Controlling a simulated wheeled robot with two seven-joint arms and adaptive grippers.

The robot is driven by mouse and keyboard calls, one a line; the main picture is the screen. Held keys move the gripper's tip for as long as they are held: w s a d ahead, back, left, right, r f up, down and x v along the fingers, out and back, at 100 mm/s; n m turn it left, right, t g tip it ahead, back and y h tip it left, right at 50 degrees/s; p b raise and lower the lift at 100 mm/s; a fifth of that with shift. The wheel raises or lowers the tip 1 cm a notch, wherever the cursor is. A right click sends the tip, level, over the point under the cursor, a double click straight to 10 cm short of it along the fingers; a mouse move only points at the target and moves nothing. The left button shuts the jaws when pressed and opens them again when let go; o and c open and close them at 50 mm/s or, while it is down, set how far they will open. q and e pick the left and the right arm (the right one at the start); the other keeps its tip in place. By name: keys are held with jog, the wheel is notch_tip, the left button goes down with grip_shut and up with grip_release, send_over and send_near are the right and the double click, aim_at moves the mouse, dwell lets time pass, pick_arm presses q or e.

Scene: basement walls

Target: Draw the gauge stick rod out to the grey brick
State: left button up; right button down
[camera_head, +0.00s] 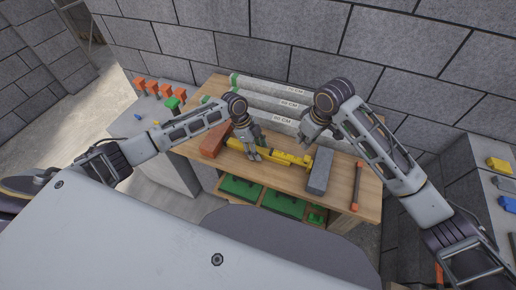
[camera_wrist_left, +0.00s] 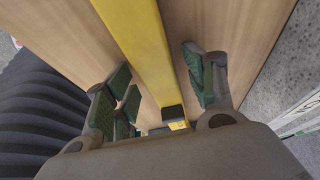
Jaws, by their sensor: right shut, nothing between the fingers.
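The yellow gauge stick (camera_head: 272,178) lies along the workbench between a red-brown brick (camera_head: 212,142) on the left and the grey brick (camera_head: 320,171) on the right. Its right end is close to the grey brick; I cannot tell if they touch. My left gripper (camera_head: 252,157) is low over the stick's left half. In the left wrist view the open fingers (camera_wrist_left: 160,80) stand on either side of the yellow bar (camera_wrist_left: 139,35), with gaps on both sides. A dark block shows at the bar's near end. My right gripper (camera_head: 305,138) is shut and empty, raised above the bench behind the stick.
Long pale bars (camera_head: 268,102) with cm labels lie at the back of the wooden bench (camera_head: 340,199). An orange-ended rod (camera_head: 357,186) lies right of the grey brick. Green cases (camera_head: 283,201) sit below. Orange and green pieces (camera_head: 165,91) stand on a left side surface. A block wall is behind.

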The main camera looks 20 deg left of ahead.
pick_arm(q)
jog(key=shift+d+r, duration=0.15)
jog(key=shift+r, duration=0.1)
jog(key=shift+w+r, duration=0.1)
jog(key=shift+r, duration=0.15)
jog(key=v, duration=1.1)
jog(key=shift+a, duration=0.3)
jog(key=shift+d, duration=0.1)
